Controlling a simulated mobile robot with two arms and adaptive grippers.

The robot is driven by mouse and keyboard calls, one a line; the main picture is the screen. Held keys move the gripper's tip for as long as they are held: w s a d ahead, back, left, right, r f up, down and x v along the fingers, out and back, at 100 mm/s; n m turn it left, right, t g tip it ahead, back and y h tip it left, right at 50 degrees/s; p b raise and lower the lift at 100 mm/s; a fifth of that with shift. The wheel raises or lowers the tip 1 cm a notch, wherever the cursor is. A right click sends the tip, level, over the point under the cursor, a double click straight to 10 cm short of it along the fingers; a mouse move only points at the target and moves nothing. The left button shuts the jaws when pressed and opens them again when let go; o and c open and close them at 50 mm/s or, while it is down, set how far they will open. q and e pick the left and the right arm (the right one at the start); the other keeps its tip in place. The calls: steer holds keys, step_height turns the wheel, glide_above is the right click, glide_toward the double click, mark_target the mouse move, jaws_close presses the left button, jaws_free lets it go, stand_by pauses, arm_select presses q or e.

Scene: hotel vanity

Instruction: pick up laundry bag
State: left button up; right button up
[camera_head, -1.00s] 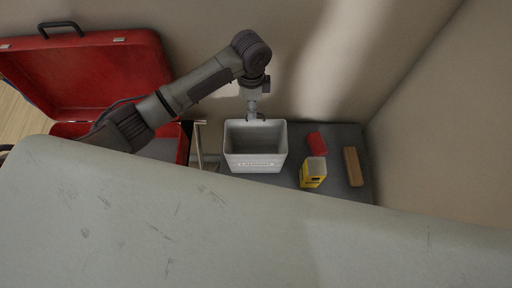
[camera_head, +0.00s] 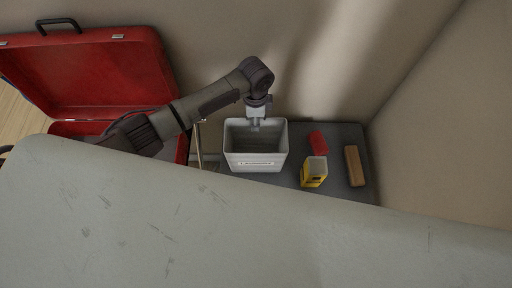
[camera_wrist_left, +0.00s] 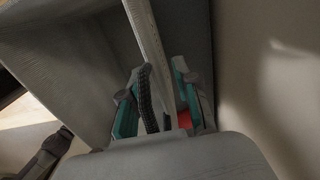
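The laundry bag (camera_head: 256,163) is a light grey, open-topped, bin-shaped container with lettering on its front. It stands upright on a dark grey surface. My left gripper (camera_head: 255,126) points down at its far rim, and its fingertips are mostly hidden there in the head view. In the left wrist view the two teal-sided fingers (camera_wrist_left: 157,108) are apart, one on each side of the bag's pale rim (camera_wrist_left: 148,35). A black strap-like part (camera_wrist_left: 147,98) lies between them. My right gripper is not in view.
A red block (camera_head: 318,143), a yellow container (camera_head: 313,173) and a brown block (camera_head: 354,166) stand right of the bag. An open red suitcase (camera_head: 90,75) is at the left. A wall rises behind the bag. A large pale surface (camera_head: 250,235) fills the foreground.

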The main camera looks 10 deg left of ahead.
arm_select(q)
jaws_close()
steer(key=shift+r, duration=0.15)
